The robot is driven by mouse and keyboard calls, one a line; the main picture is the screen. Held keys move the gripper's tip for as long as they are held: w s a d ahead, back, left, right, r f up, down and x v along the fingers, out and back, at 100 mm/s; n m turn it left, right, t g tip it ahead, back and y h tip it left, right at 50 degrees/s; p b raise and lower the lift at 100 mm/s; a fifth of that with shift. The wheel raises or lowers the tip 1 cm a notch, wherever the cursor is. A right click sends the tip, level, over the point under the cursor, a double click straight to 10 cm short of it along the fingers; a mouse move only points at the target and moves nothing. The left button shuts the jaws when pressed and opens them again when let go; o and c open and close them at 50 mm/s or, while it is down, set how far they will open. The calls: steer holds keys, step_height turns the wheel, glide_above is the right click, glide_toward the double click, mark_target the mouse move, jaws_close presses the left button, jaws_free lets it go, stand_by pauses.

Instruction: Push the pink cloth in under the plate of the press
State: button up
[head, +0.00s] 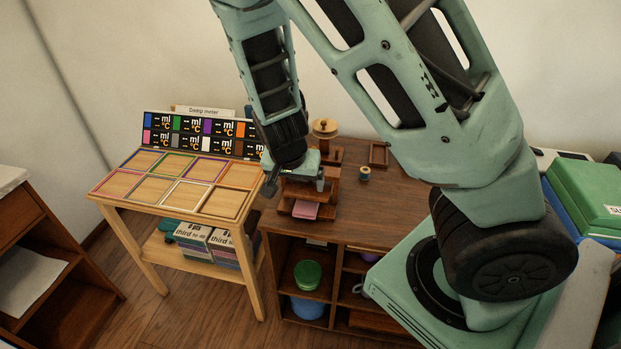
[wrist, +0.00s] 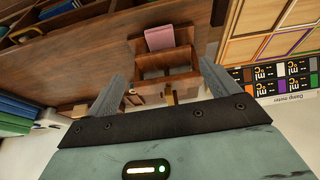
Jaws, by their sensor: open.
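The wooden press (head: 327,188) stands on the brown cabinet top, with a round knob on top. It also shows in the wrist view (wrist: 180,58), between my fingers. The pink cloth (head: 305,210) is a small folded piece at the front of the press, low down. In the wrist view the cloth (wrist: 160,38) sits beyond the press's wooden crosspiece. Whether any of it lies under the plate is hidden.
Cabinet shelves below hold a green container (head: 308,274).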

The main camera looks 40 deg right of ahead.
mark_target(304, 210)
steer(key=shift+s+a+r, duration=0.2)
steer(key=shift+s+r, duration=0.05)
steer(key=shift+f, duration=0.1)
steer(key=b+x, duration=0.2)
steer(key=x, duration=1.5)
steer(key=shift+w+d+f+b, duration=0.1)
steer(key=shift+w+b, duration=0.05)
steer(key=shift+b, duration=0.2)
steer(key=c, duration=1.1)
